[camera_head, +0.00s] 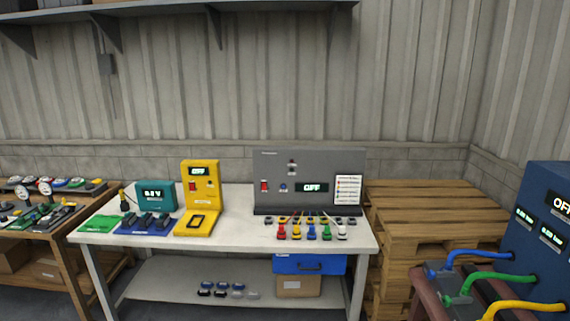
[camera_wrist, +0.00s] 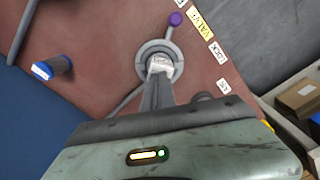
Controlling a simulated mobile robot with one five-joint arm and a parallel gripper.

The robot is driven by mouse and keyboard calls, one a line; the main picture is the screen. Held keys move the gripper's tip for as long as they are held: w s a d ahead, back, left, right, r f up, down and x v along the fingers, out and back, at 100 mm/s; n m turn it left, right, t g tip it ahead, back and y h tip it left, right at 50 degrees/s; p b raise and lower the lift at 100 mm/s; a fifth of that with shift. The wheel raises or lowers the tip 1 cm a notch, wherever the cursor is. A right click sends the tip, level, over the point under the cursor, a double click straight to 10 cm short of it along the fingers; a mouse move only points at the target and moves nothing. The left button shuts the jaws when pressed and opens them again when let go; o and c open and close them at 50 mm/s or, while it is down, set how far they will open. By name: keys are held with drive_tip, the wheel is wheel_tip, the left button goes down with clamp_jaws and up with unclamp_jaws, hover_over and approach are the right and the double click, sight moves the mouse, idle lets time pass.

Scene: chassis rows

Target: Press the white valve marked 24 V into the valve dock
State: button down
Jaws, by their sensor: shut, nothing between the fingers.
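In the wrist view a white piece (camera_wrist: 160,66), likely the white valve, sits within the round grey valve dock (camera_wrist: 145,60). Its marking is too small to read. My gripper (camera_wrist: 159,78) is shut and empty, its fingertips at the near side of the white piece and partly over the dock. Whether the fingertips touch the piece, and how deep it sits, I cannot tell. A lever with a purple knob (camera_wrist: 176,19) stands out from the far side of the dock. My gripper does not show in the head view.
A "VALVE" label (camera_wrist: 201,23) lies to the right. In the head view, a white workbench (camera_head: 230,234) carries devices; a blue panel (camera_head: 538,235) with hoses stands at right.

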drive_tip(key=shift+f+b, duration=0.3)
drive_tip(key=shift+f, duration=0.1)
wheel_tip(320, 180, up, 6)
drive_tip(key=p, duration=0.6)
